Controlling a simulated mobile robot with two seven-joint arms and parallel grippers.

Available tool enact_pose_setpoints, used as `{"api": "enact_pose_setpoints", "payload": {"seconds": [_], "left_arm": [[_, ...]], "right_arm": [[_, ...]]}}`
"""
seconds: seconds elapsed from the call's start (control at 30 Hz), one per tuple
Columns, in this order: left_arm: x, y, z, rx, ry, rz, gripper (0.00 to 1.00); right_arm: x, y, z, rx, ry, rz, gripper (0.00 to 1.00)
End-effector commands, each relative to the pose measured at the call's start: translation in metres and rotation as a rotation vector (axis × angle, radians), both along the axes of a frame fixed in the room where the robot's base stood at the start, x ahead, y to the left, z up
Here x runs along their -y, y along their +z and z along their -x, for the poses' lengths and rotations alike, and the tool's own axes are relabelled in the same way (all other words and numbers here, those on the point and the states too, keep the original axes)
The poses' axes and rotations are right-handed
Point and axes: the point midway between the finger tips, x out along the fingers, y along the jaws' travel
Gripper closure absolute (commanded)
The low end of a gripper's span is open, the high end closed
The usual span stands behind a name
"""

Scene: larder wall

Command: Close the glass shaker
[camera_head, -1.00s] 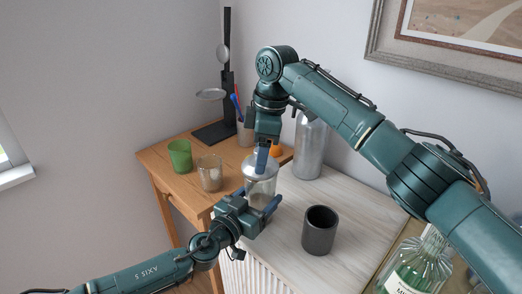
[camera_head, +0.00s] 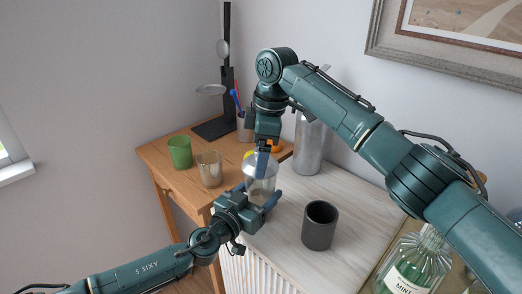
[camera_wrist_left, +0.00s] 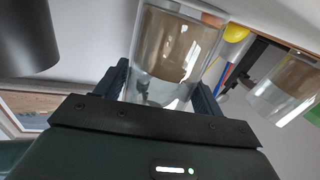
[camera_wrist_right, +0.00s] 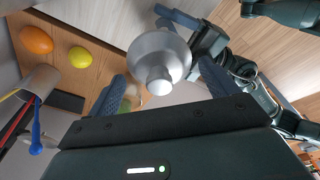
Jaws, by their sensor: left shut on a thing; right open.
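The glass shaker (camera_head: 259,188) is a clear jar standing at the pale top's left end. It also shows in the left wrist view (camera_wrist_left: 172,60). My left gripper (camera_head: 254,204) is shut around its lower body from the side; its fingers flank the glass in the left wrist view (camera_wrist_left: 163,88). The silver domed lid (camera_wrist_right: 158,62) with a round knob is over the shaker; its seating on the rim cannot be made out. My right gripper (camera_wrist_right: 165,85) points down above the lid, open, one finger on each side of the knob. In the head view (camera_head: 262,165) its fingers partly hide the lid.
A dark tumbler (camera_head: 320,226) stands to the right on the pale top. A tall metal canister (camera_head: 310,145) is behind. The wooden table holds a green cup (camera_head: 180,152), a glass (camera_head: 209,168), an orange (camera_head: 276,146) and a lemon (camera_head: 249,154). A mint bottle (camera_head: 413,268) is front right.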

Motion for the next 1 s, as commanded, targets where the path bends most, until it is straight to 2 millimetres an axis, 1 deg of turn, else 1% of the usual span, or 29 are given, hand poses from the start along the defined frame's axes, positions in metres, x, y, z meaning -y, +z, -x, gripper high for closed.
{"api": "enact_pose_setpoints", "payload": {"seconds": [0.17, 0.27, 0.37, 0.6, 0.7, 0.83, 1.0], "left_arm": [[0.000, 0.000, 0.000, -0.002, -0.001, 0.001, 0.73], [0.000, 0.000, 0.000, -0.002, -0.001, 0.001, 0.73], [0.000, 0.000, 0.000, -0.002, -0.001, 0.001, 0.73], [0.000, 0.000, 0.000, -0.002, -0.001, 0.001, 0.73], [0.000, 0.000, 0.000, -0.002, -0.001, 0.001, 0.73], [0.000, 0.000, 0.000, -0.002, -0.001, 0.001, 0.73], [0.000, 0.000, 0.000, -0.002, -0.001, 0.001, 0.73]], "right_arm": [[0.000, 0.001, 0.000, 0.000, 0.000, 0.000, 0.14], [0.001, 0.009, 0.000, 0.002, 0.000, -0.001, 0.14], [0.003, 0.026, 0.000, 0.003, 0.000, -0.002, 0.14], [0.011, 0.077, 0.001, 0.003, 0.000, -0.002, 0.14], [0.014, 0.095, 0.002, 0.002, 0.000, -0.001, 0.14], [0.016, 0.111, 0.002, 0.001, 0.000, 0.000, 0.14], [0.018, 0.119, 0.002, 0.000, 0.000, 0.000, 0.14]]}}
